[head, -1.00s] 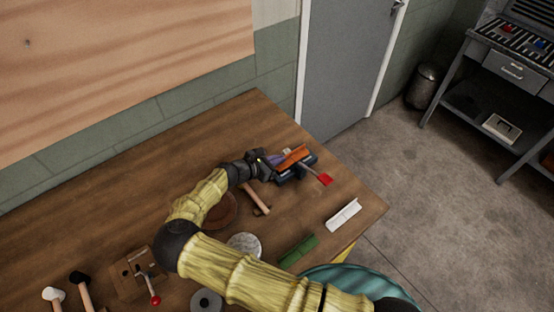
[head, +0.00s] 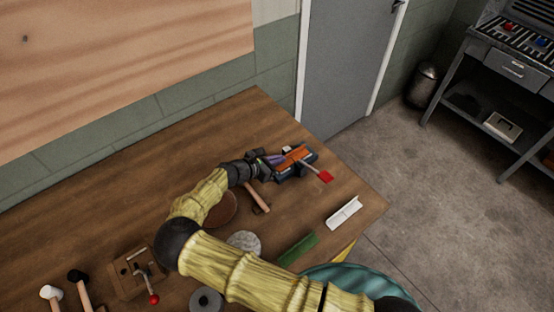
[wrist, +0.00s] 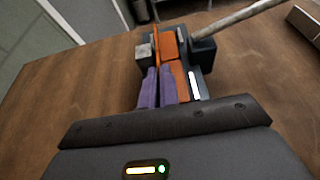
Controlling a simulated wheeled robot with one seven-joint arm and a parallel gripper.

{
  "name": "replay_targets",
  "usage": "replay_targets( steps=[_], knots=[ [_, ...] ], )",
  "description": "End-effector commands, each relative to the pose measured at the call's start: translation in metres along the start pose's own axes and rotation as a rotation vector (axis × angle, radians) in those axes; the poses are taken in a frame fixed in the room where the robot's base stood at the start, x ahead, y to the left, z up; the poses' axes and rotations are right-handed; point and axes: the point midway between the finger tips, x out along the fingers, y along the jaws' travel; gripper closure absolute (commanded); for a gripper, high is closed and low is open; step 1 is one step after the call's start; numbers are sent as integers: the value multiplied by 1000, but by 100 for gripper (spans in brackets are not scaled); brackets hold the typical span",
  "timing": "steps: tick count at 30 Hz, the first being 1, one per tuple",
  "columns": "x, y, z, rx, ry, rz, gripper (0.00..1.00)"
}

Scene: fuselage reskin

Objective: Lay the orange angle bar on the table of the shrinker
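The orange angle bar (head: 293,158) lies over the table of the shrinker (head: 309,157), a dark blue tool with a red-tipped lever, near the far right end of the workbench. In the wrist view the bar (wrist: 181,80) runs away from me along the shrinker (wrist: 204,58), one flange flat and the other standing. My gripper (head: 274,159) has purple fingers, close together at the bar's near end. In the wrist view my gripper (wrist: 158,88) looks shut on the standing flange. The fingers hide part of it, and the exact contact underneath is hidden.
A hammer (head: 259,199) lies close to my gripper. A white angle bar (head: 344,213) and a green one (head: 298,249) lie nearer the bench's right edge. A teal bin (head: 350,283) stands beside the bench. Bare wood lies left of my arm.

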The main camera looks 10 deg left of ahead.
Motion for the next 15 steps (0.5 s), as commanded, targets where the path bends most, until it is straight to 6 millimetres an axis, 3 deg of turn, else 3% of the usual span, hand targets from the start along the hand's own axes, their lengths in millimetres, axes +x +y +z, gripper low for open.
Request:
replay_targets(
  steps=[4,8,9,15],
  knots=[
    [0,0,-1,0,1,0,100],
    [0,0,-1,0,1,0,74],
    [0,0,-1,0,1,0,72],
    [0,0,-1,-1,1,0,72]
  ],
)
